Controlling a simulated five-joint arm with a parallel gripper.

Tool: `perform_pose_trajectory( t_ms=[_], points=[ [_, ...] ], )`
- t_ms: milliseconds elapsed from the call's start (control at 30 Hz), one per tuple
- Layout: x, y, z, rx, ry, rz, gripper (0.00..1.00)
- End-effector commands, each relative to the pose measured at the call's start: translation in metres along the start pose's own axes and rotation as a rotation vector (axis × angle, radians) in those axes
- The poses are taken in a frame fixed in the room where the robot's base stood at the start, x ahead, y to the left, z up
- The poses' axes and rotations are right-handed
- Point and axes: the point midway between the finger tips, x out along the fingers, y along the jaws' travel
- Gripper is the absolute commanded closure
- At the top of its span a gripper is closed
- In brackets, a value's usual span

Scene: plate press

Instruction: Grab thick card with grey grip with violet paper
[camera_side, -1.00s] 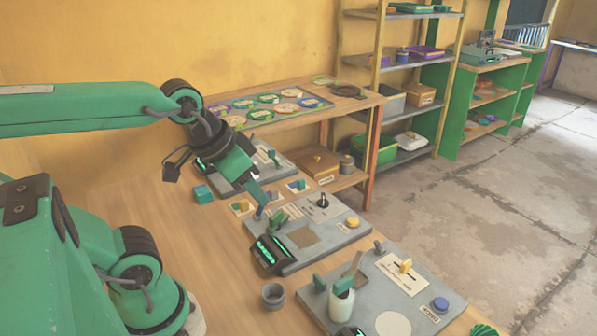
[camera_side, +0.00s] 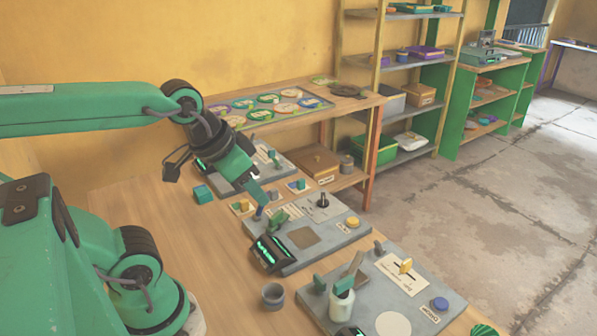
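My gripper (camera_side: 260,200) points down over the left back corner of the middle grey panel (camera_side: 330,245). Its fingers overlap in this view, so I cannot tell whether they are open or shut. A small grey-blue upright piece (camera_side: 259,213) is just below the fingertips; whether they touch is unclear. A pale card with an orange-yellow grip (camera_side: 243,206) lies just left of the gripper. Another small card with a teal grip (camera_side: 299,185) lies behind to the right. I cannot make out violet paper or clearly identify a card with a grey grip.
A teal block (camera_side: 203,193) stands on the table left of the gripper. A dark display box (camera_side: 270,252) and a green lever are on the middle panel. A grey cup (camera_side: 273,296) stands in front. A nearer panel holds a white jar (camera_side: 341,304). The table's left side is clear.

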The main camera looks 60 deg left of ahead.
Motion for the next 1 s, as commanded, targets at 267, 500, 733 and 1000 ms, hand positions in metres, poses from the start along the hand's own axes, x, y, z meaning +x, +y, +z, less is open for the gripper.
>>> perform_pose_trajectory(
  t_ms=[267,500,733,1000],
  points=[
    [0.000,0.000,0.000,0.000,0.000,0.000,0.58],
    [0.000,-0.001,-0.002,0.000,-0.004,-0.003,0.58],
    [0.005,-0.010,-0.018,0.002,-0.038,-0.019,0.58],
    [0.023,-0.036,-0.053,0.007,-0.114,-0.047,0.58]
  ],
)
